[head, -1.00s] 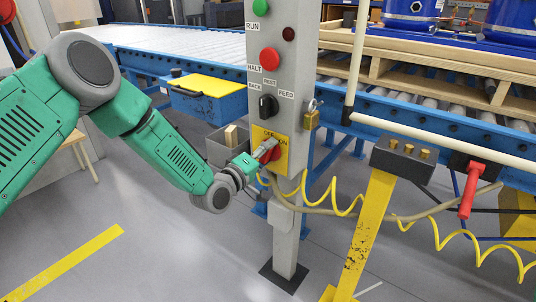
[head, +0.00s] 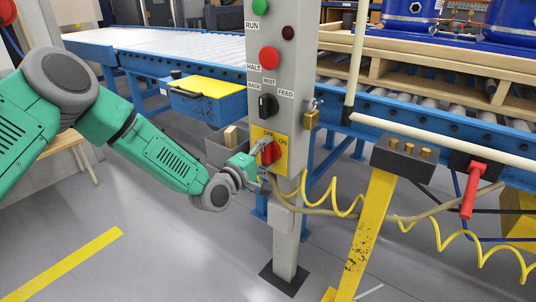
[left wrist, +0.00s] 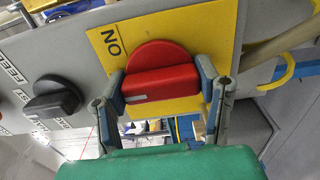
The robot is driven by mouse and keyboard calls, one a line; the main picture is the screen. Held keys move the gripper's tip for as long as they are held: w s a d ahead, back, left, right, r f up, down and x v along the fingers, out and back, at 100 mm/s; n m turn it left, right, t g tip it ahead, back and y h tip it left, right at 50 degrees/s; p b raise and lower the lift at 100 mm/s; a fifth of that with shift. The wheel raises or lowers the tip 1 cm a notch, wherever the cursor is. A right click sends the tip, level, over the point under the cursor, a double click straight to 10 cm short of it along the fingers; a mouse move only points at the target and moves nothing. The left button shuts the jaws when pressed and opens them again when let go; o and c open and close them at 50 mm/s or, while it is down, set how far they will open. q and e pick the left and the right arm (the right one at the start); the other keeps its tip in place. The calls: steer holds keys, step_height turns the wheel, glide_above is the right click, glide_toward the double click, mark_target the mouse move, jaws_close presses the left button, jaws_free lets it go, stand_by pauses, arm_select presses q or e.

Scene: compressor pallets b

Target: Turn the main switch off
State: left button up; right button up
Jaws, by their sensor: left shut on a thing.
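The main switch is a red rotary knob (head: 270,153) on a yellow plate (head: 283,158) low on the grey control post. The plate is lettered OFF at its top and ON at its right. My left gripper (head: 260,150) is at the knob, coming from the left. In the left wrist view the red knob (left wrist: 160,78) sits between the two fingers of my left gripper (left wrist: 163,92), which is shut on the raised bar. The ON lettering shows beside the knob there; OFF is out of sight. My right gripper is not in view.
Above the switch on the post (head: 287,230) are a black selector (head: 268,105), a red HALT button (head: 269,57) and a green RUN button (head: 260,6). A padlock (head: 311,117) hangs at its right side. Yellow coiled hose (head: 345,206) and a yellow stand (head: 365,225) are to the right.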

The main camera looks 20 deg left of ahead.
arm_select(q)
steer(key=shift+s+a+f, duration=0.1)
steer(key=shift+a+f, duration=0.1)
steer(key=shift+f, duration=0.1)
steer(key=o, duration=1.2)
steer(key=shift+c, duration=0.2)
steer(key=shift+a+r, duration=0.1)
steer(key=shift+s+a, duration=0.1)
steer(key=shift+s, duration=0.15)
steer(key=v, duration=1.1)
steer(key=shift+s, duration=0.2)
